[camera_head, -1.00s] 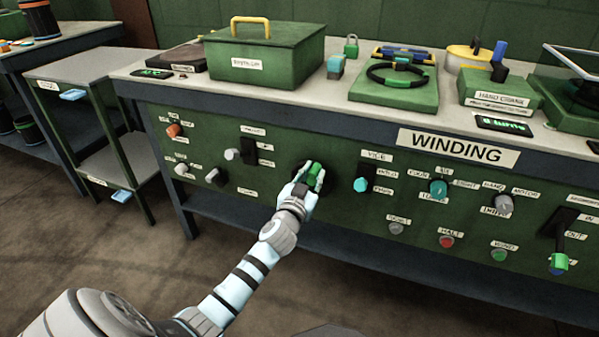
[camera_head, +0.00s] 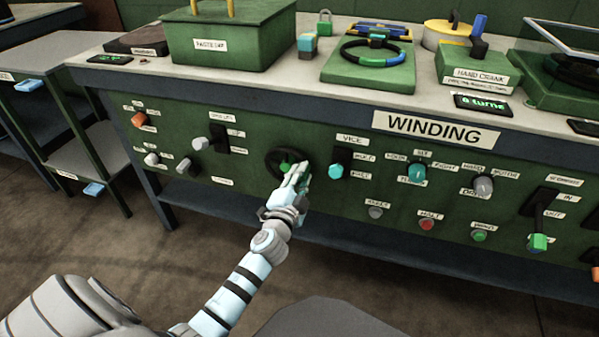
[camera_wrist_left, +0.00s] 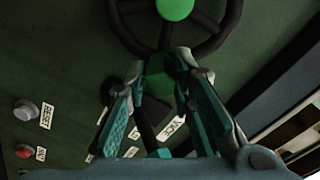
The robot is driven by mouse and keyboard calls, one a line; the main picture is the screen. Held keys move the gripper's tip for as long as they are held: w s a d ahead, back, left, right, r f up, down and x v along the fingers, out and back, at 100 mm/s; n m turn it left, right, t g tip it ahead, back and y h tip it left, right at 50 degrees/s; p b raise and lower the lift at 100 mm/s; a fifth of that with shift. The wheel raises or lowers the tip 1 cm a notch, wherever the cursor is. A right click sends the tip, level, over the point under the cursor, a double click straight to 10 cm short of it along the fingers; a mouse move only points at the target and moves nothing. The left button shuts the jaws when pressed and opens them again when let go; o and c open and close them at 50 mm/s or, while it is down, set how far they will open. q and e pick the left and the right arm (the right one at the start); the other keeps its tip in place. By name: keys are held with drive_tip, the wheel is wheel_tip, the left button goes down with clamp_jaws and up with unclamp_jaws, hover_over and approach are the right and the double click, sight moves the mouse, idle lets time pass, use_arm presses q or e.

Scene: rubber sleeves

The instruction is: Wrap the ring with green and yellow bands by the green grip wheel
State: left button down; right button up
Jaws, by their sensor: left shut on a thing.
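A black hand wheel with a green hub (camera_head: 285,167) is on the bench's front panel; the wheel (camera_wrist_left: 232,22) also shows in the left wrist view. My left gripper (camera_head: 300,176) is at the wheel's lower right rim. In the left wrist view its fingers (camera_wrist_left: 160,78) are shut around the green grip (camera_wrist_left: 158,70). My right gripper is out of view.
A display reading "0 turns" (camera_head: 482,103) lies near the hand crank (camera_head: 478,62). A green box (camera_head: 230,45), a padlock (camera_head: 325,24) and a small spool (camera_head: 307,47) stand on the bench.

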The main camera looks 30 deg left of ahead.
use_arm(q)
drive_tip(key=shift+d+f+m, duration=0.1)
drive_tip(key=shift+f+m, duration=0.05)
drive_tip(key=shift+m, duration=0.55)
drive_tip(key=c, duration=1.4)
unclamp_jaws()
drive_tip(key=shift+o, duration=0.2)
drive_tip(key=shift+f, duration=0.1)
drive_tip(key=v, duration=1.2)
